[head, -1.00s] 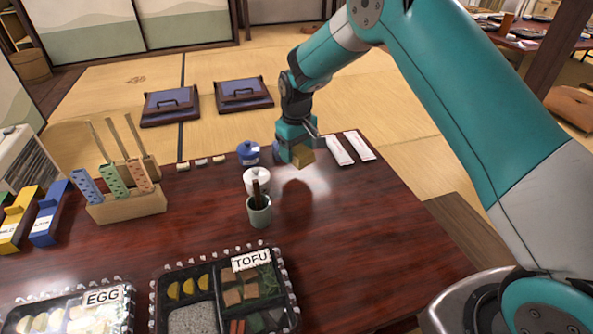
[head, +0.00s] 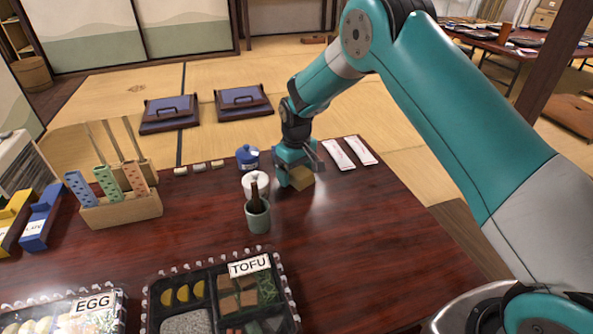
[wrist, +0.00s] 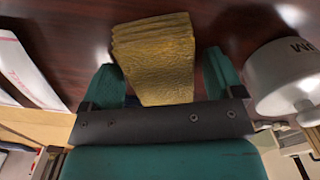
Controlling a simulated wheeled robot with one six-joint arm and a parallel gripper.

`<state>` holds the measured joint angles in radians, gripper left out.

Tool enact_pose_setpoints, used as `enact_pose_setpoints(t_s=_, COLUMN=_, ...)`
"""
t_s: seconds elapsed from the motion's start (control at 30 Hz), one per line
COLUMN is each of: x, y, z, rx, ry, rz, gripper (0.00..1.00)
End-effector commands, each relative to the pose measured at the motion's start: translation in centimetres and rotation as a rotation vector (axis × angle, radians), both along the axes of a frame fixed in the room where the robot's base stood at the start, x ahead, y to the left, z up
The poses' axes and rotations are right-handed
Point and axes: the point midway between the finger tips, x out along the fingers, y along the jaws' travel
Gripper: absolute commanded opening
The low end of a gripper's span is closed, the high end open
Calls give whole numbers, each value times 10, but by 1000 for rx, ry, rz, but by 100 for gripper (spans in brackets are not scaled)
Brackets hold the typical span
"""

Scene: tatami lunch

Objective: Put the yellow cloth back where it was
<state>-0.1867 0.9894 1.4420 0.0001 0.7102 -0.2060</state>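The yellow cloth (head: 302,179) is a folded, layered block at the far right part of the dark red table, and it appears to rest on the tabletop. In the wrist view the cloth (wrist: 157,60) lies between the two teal fingers of my gripper (wrist: 164,80). Narrow dark gaps show between the cloth and the fingers, so the gripper looks open around it. In the head view my gripper (head: 291,173) points down at the cloth and hides part of it.
A white pot (head: 255,184) stands close to the left of my gripper, with a blue pot (head: 247,157) behind it. A grey-green cup (head: 258,218) is nearer. Two white packets (head: 339,154) lie to the right. The table's right front is clear.

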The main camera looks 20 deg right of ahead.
Motion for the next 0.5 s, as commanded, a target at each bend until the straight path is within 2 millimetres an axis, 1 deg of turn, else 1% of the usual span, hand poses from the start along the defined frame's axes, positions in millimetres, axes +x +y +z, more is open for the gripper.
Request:
enact_pose_setpoints(t_s=0.17, x=0, y=0, z=3, rx=0, ry=-1, rz=0, gripper=86)
enact_pose_setpoints(t_s=0.27, x=0, y=0, z=18, rx=1, ry=-2, rz=0, gripper=86)
enact_pose_setpoints(t_s=0.5, x=0, y=0, z=73, rx=1, ry=-2, rz=0, gripper=86)
